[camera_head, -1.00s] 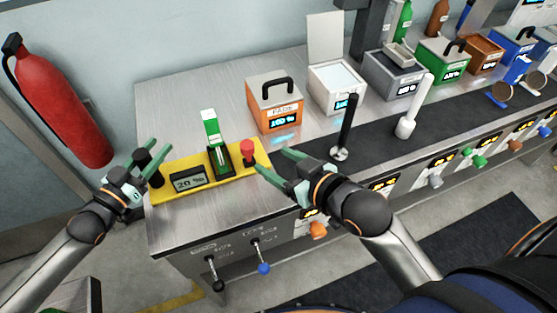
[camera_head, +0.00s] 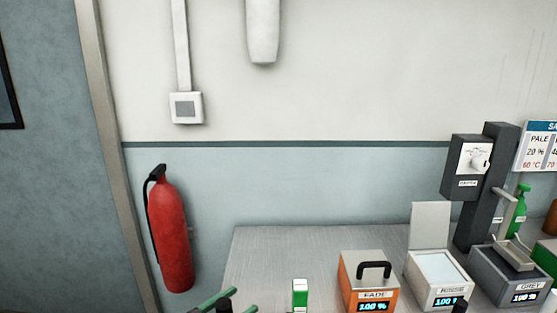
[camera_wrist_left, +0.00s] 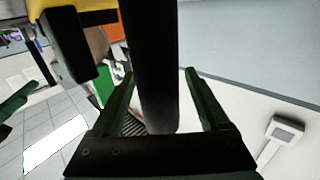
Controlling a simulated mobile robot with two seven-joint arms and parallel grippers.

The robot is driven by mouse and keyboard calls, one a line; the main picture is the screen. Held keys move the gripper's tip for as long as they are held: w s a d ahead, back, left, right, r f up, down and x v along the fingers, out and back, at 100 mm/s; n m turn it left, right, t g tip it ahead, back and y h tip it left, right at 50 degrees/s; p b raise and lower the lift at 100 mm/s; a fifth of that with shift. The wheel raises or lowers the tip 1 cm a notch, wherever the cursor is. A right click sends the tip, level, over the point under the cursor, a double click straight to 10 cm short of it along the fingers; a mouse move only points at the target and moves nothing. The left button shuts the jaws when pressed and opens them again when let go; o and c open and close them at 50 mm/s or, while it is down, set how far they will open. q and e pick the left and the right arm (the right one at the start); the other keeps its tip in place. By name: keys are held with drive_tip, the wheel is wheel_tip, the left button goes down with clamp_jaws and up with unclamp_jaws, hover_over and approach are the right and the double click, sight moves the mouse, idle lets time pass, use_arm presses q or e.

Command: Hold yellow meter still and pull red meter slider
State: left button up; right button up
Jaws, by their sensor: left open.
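In the head view, the yellow meter is mostly below the bottom edge. The red slider knob is out of this view. My left gripper (camera_head: 214,301) shows only as green finger parts beside the black post. In the left wrist view, the open left gripper (camera_wrist_left: 150,102) has the black post (camera_wrist_left: 152,65) between its fingers; contact is unclear. A yellow strip (camera_wrist_left: 20,8) of the meter shows top left. Dark green shapes (camera_wrist_left: 14,103) at the left edge may be my right gripper; its jaws are unclear.
An orange FADE box (camera_head: 368,270), a white box (camera_head: 437,268) with a raised lid and a grey box (camera_head: 508,270) stand on the metal bench (camera_head: 270,245). A red fire extinguisher (camera_head: 172,240) hangs on the wall at left. The bench's back left is clear.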

use_arm(q)
drive_tip(key=shift+p+v, duration=1.25)
drive_tip(key=shift+v, duration=1.55)
drive_tip(key=shift+p+v, duration=0.45)
drive_tip(key=shift+v, duration=1.1)
drive_tip(key=shift+r, duration=0.1)
